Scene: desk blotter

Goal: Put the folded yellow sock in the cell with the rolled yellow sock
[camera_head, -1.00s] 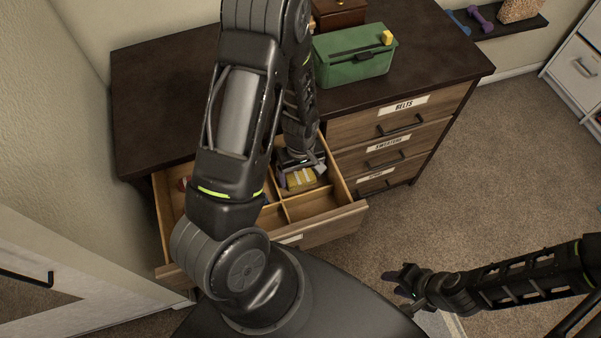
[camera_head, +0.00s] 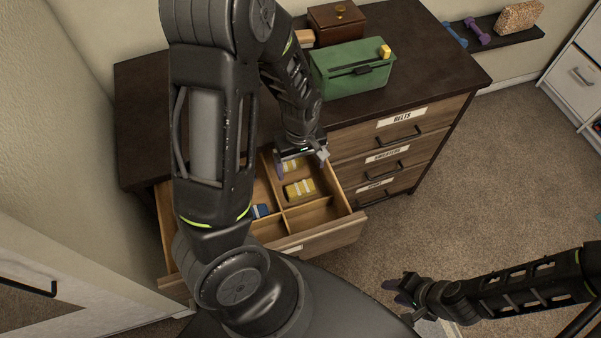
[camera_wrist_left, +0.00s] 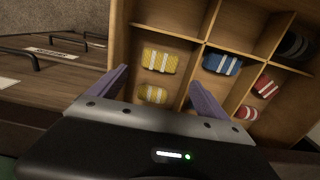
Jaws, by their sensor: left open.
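The folded yellow sock (camera_head: 300,189), with pale stripes, lies in a cell of the open drawer (camera_head: 335,226). It also shows in the left wrist view (camera_wrist_left: 160,60). The rolled yellow sock (camera_wrist_left: 153,94) lies beside it in the same cell, with no divider visible between them. In the head view the rolled sock (camera_head: 291,165) is partly hidden by my left gripper. My left gripper (camera_head: 302,163) is open and empty above this cell, its purple fingers (camera_wrist_left: 158,78) apart and clear of both socks. My right gripper (camera_head: 402,289) is away at the lower right; its jaw opening is unclear.
A blue striped sock (camera_wrist_left: 222,64) lies in the neighbouring cell. Red socks (camera_wrist_left: 263,86) and a dark item (camera_wrist_left: 293,46) lie in cells further right in the wrist view. The front cells look empty. A green box (camera_head: 350,72) and a brown box (camera_head: 337,22) stand on the dresser.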

